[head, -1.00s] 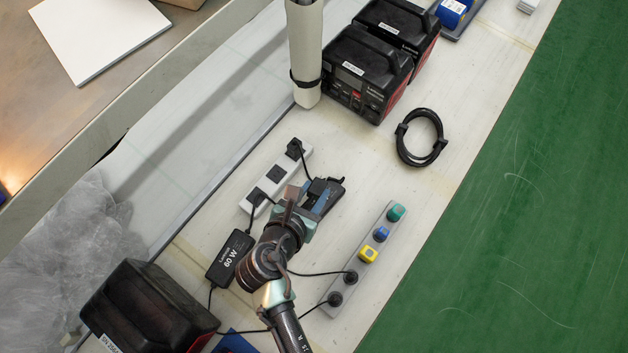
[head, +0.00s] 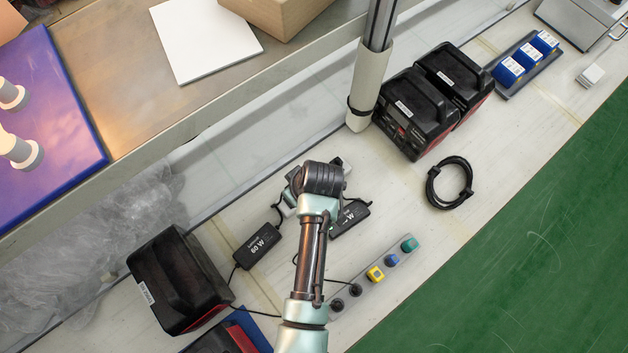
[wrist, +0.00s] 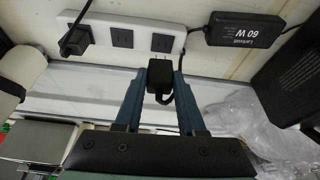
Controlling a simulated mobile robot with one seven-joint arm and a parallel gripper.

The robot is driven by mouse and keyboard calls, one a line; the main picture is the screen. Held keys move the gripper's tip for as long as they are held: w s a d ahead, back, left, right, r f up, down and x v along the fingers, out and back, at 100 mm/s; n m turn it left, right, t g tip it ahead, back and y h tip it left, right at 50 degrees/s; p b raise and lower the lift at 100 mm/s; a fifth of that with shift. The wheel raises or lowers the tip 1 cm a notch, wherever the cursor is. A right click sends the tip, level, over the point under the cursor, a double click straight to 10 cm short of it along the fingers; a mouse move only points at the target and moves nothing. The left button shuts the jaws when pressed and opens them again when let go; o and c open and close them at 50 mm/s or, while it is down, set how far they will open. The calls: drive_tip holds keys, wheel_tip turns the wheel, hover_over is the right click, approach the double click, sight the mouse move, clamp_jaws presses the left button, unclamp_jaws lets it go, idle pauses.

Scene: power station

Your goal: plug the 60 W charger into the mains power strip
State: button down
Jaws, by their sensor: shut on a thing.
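My gripper (wrist: 159,78) is shut on a small black plug (wrist: 160,82) in the wrist view. The plug's prongs point toward the right socket of the white power strip (wrist: 143,26), with a visible gap in that picture. Two dark sockets show on the strip. Another black plug (wrist: 76,42) sits at its left end. The black 60 W charger (wrist: 243,30) lies to the right of the strip, and also left of my arm in the head view (head: 257,246). The held plug's cord curves up toward it, partly hidden. In the head view my arm hides the gripper and most of the strip.
A second black charger (head: 350,217) lies right of my arm. A grey strip (head: 362,290) carries green, blue, yellow and black pieces. A black cable coil (head: 450,183) lies on the bench.

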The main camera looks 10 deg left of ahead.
drive_tip(key=shift+w+a+r+m+t, duration=0.1)
drive_tip(key=shift+a+r+m+t, duration=0.2)
drive_tip(key=shift+a+r, duration=0.25)
wheel_tip(320, 180, down, 6)
drive_tip(key=b, duration=0.5)
drive_tip(key=shift+d+b, duration=0.15)
drive_tip(key=shift+b, duration=0.15)
drive_tip(key=shift+r, duration=0.2)
drive_tip(key=shift+p, duration=0.45)
drive_tip(key=shift+f, duration=0.25)
drive_tip(key=shift+f+b, duration=0.45)
drive_tip(key=shift+f, duration=0.2)
idle(0.7)
drive_tip(key=shift+c, duration=2.1)
unclamp_jaws()
